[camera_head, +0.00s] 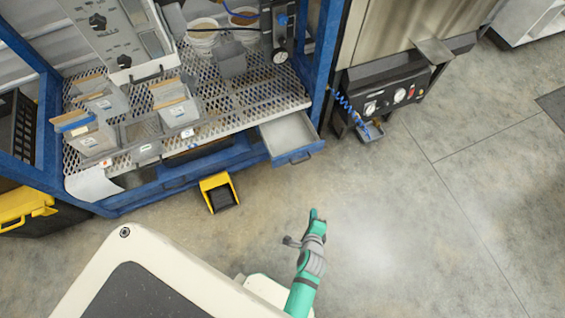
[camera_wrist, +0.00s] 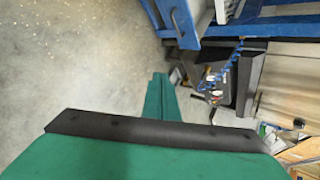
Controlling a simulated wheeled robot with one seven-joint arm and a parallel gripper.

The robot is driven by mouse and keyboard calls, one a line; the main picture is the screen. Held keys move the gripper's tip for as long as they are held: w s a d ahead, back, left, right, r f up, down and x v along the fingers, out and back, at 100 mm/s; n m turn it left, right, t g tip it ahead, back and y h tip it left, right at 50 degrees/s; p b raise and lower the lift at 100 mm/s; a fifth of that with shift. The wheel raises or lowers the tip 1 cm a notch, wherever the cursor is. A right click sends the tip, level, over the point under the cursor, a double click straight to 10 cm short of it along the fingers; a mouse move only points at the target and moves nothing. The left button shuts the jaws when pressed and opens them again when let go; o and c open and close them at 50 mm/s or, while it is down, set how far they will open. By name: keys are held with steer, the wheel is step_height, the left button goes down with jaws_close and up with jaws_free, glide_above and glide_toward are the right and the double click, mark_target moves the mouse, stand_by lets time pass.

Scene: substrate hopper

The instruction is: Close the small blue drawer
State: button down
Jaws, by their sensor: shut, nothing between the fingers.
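The small blue drawer (camera_head: 303,154) is pulled out from the right front of the blue-framed bench. Its blue front and handle face the open floor, and its light grey inside looks empty. In the wrist view, a blue edge at the top that appears to be the drawer (camera_wrist: 182,28) lies beyond the fingers. My gripper (camera_head: 316,213) is shut and empty, held over the floor in front of the drawer and apart from it. In the wrist view my green gripper (camera_wrist: 158,92) shows with its fingers together.
The bench's perforated top (camera_head: 240,97) carries several grey bins. A yellow-and-black pedal-like object (camera_head: 218,191) stands on the floor left of the drawer. A black gauge box (camera_head: 385,95) with a blue coiled hose stands to the right. The floor between gripper and drawer is clear.

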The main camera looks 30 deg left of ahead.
steer(key=w+a+f+m+g+y, duration=0.2)
steer(key=w+a+f+m, duration=0.25)
steer(key=w+a, duration=0.35)
steer(key=m+g+y, duration=0.2)
steer(key=m, duration=0.2)
glide_toward(280, 159)
step_height(280, 159, down, 4)
steer(key=w+a, duration=0.1)
steer(key=a, duration=0.1)
steer(key=shift+w+a+f, duration=0.1)
steer(key=shift+w+a, duration=0.45)
steer(key=shift+w, duration=0.1)
